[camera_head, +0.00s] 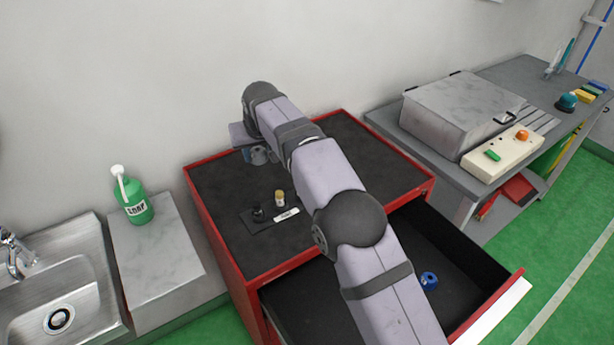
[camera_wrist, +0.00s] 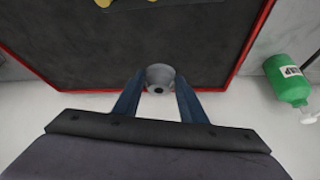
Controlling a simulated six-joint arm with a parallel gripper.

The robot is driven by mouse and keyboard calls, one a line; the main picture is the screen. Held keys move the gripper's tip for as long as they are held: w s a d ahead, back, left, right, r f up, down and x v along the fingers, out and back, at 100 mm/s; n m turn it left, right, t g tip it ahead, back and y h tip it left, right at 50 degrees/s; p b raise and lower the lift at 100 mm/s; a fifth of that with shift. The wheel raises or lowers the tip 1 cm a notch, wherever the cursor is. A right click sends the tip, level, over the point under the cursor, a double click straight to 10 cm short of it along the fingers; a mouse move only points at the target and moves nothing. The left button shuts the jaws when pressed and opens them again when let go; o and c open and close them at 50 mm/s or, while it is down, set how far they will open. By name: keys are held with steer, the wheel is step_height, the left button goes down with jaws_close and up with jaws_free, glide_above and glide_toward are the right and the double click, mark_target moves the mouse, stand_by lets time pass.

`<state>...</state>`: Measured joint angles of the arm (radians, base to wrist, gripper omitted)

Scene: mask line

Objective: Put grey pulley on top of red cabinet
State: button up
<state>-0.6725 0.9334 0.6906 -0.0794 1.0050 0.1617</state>
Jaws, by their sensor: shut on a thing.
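The red cabinet (camera_head: 225,243) has a dark top with a red rim, and its upper drawer is pulled open. Its top and rim also show in the wrist view (camera_wrist: 85,60). My gripper (camera_head: 258,157) is over the back left part of the cabinet top. In the wrist view its two blue fingers (camera_wrist: 158,92) are shut on the grey pulley (camera_wrist: 160,76), a small round piece with a dark hole. The pulley appears over the cabinet top close to its rim. I cannot tell whether it touches the surface. In the head view my arm hides much of the cabinet top.
On the cabinet top are a small yellow-and-white piece (camera_head: 280,198), a black piece (camera_head: 257,213) and a white label (camera_head: 287,214). A blue ring-like object (camera_head: 429,280) lies in the open drawer. A grey workbench (camera_head: 450,165) is right.

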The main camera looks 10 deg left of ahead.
steer(key=shift+n, duration=0.3)
steer(key=a, duration=0.1)
steer(key=s+a, duration=0.1)
steer(key=a, duration=0.1)
steer(key=s+a, duration=0.1)
steer(key=shift+s+a+r, duration=0.25)
steer(key=shift+r, duration=0.05)
steer(key=shift+f, duration=4.95)
steer(key=shift+f, duration=0.1)
steer(key=shift+f, duration=0.15)
steer(key=o, duration=1.1)
steer(key=shift+r, duration=0.35)
steer(key=v, duration=1.1)
steer(key=shift+s+d+r+p, duration=0.1)
steer(key=shift+d+r+p, duration=0.2)
steer(key=shift+d+r, duration=0.05)
